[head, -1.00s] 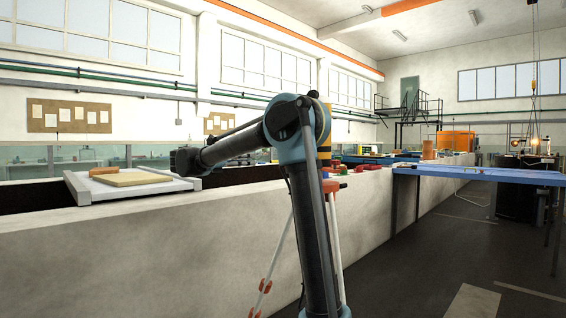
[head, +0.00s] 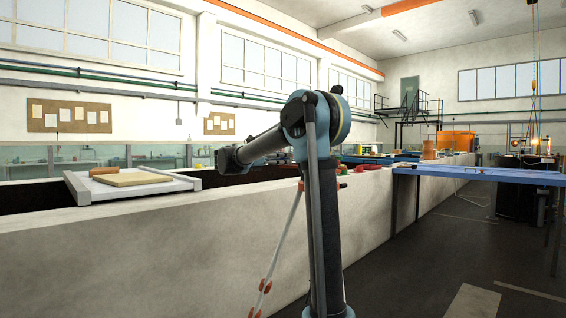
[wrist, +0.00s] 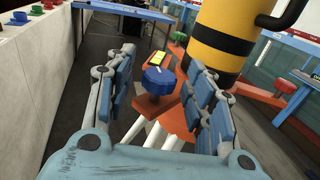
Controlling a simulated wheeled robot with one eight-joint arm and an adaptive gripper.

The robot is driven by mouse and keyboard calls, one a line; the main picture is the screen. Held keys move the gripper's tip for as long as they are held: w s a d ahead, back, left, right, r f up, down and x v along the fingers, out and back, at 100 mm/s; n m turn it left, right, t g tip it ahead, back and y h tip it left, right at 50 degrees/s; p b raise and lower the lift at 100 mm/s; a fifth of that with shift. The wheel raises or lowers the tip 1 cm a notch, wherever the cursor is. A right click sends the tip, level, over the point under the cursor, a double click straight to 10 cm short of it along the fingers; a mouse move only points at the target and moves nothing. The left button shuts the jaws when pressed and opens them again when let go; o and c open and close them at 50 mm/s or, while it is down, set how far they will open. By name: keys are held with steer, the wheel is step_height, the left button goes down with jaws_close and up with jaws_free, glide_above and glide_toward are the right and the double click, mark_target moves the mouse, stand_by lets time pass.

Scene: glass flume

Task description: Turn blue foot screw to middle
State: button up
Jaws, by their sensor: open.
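The blue foot screw (wrist: 158,80) is a round knob with a small pale mark on its top. In the wrist view it stands on an orange arm of a tripod head (wrist: 155,106). My gripper (wrist: 162,62) is open, with its blue-padded fingers to the left and right of the knob. Gaps show on both sides, and I cannot tell how far the knob is below or beyond the fingertips. In the head view my arm hides the knob, and my gripper does not show.
A green knob (wrist: 180,37) and a red knob (wrist: 285,86) stand on other orange arms. A thick yellow-and-black column (wrist: 220,42) rises close behind. White tripod legs (head: 281,240) show beside the long pale wall (head: 130,255) in the head view.

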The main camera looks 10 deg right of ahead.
steer(key=shift+w+d, duration=0.2)
steer(key=shift+d, duration=0.5)
steer(key=shift+c, duration=0.6)
steer(key=c, duration=1)
steer(key=shift+o, duration=0.2)
steer(key=shift+n+t, duration=0.3)
steer(key=shift+t, duration=0.1)
steer(key=o, duration=1.1)
steer(key=v, duration=1.2)
steer(key=shift+r, duration=0.15)
